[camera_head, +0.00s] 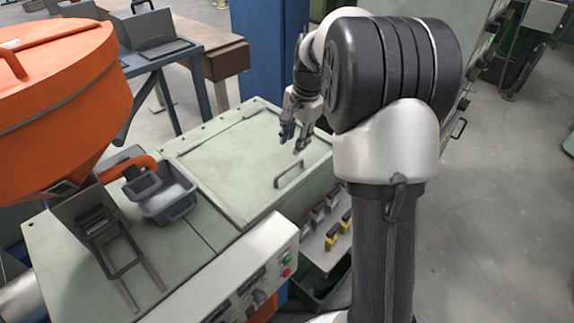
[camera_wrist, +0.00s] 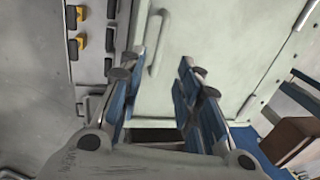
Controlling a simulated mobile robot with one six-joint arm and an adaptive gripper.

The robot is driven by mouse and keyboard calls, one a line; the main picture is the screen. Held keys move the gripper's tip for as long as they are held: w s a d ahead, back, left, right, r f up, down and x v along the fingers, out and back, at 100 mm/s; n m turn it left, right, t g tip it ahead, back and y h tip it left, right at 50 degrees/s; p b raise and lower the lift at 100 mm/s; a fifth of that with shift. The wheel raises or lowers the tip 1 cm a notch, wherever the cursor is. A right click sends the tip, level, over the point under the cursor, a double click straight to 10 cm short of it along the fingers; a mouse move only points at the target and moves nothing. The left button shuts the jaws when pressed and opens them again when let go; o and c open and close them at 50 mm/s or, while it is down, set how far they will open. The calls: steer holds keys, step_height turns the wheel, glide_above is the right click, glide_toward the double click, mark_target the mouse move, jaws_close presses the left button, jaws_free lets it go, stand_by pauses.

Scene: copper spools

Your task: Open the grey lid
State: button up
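The grey lid (camera_head: 235,165) is a flat, pale grey-green panel on top of the machine, and it lies shut. Its bar handle (camera_head: 290,174) stands near the lid's front right edge. My gripper (camera_head: 292,143) is above the lid, behind the handle in the head view, with its fingers pointing down. In the wrist view my gripper (camera_wrist: 160,75) is open and empty, its two blue fingers apart. There the handle (camera_wrist: 157,42) shows between the fingers, nearer the left one, against the lid (camera_wrist: 225,35). I see no contact with the handle.
An orange hopper (camera_head: 65,90) and a grey bin (camera_head: 170,200) stand left of the lid. A control panel (camera_head: 255,275) with buttons is in front. Yellow and dark switches (camera_head: 335,235) sit below the handle. A blue column (camera_head: 258,60) rises behind. Floor at right is clear.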

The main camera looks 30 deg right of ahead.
mark_target(287, 168)
steer(key=f+b, duration=0.1)
steer(key=f, duration=0.3)
steer(key=w+f+b, duration=0.1)
steer(key=f, duration=0.2)
steer(key=w+f+b, duration=0.1)
steer(key=f, duration=0.3)
steer(key=shift+w+a+f, duration=0.2)
steer(key=shift+a+f, duration=0.15)
steer(key=shift+a, duration=0.05)
jaws_close()
